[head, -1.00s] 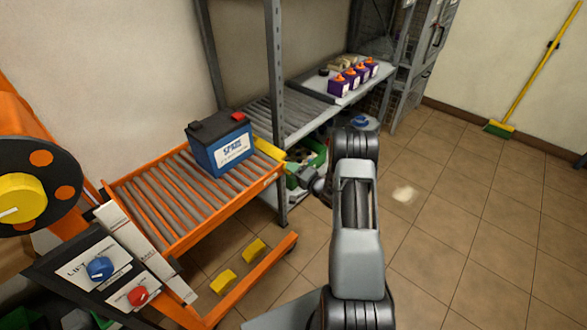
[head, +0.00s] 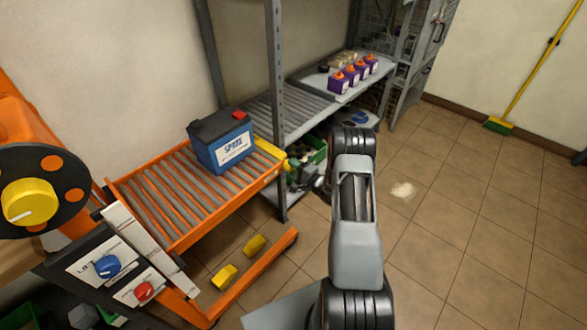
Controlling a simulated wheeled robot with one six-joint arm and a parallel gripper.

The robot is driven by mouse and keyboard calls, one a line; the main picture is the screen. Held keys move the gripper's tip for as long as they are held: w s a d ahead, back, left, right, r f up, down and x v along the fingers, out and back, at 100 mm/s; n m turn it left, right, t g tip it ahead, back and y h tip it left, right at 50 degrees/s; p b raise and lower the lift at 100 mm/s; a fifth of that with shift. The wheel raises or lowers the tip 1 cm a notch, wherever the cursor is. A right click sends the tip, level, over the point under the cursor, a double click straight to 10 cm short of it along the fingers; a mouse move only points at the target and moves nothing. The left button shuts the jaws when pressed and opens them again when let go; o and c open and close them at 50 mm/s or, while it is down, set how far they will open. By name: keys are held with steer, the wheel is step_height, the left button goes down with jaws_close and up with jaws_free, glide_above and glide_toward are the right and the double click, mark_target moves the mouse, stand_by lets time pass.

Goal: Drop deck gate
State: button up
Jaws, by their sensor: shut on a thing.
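The deck gate (head: 268,148) is a yellow bar at the right end of the orange cart's roller deck (head: 155,205). Its near end reaches my gripper (head: 294,170), which is small and partly hidden behind my arm's wrist. My gripper is shut at that end of the gate; the exact contact is hard to see. A blue battery (head: 222,145) with a black top and a red terminal cover sits upright on the rollers, just left of the gate.
A grey shelf post (head: 275,80) stands right behind the gate. A green bin (head: 312,150) sits below. The cart's knob panel (head: 110,265) is at lower left.

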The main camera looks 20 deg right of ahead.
steer(key=o, duration=0.9)
steer(key=shift+o, duration=0.2)
steer(key=p+v, duration=0.1)
steer(key=v, duration=1.2)
steer(key=shift+s, duration=0.35)
steer(key=shift+d, duration=0.1)
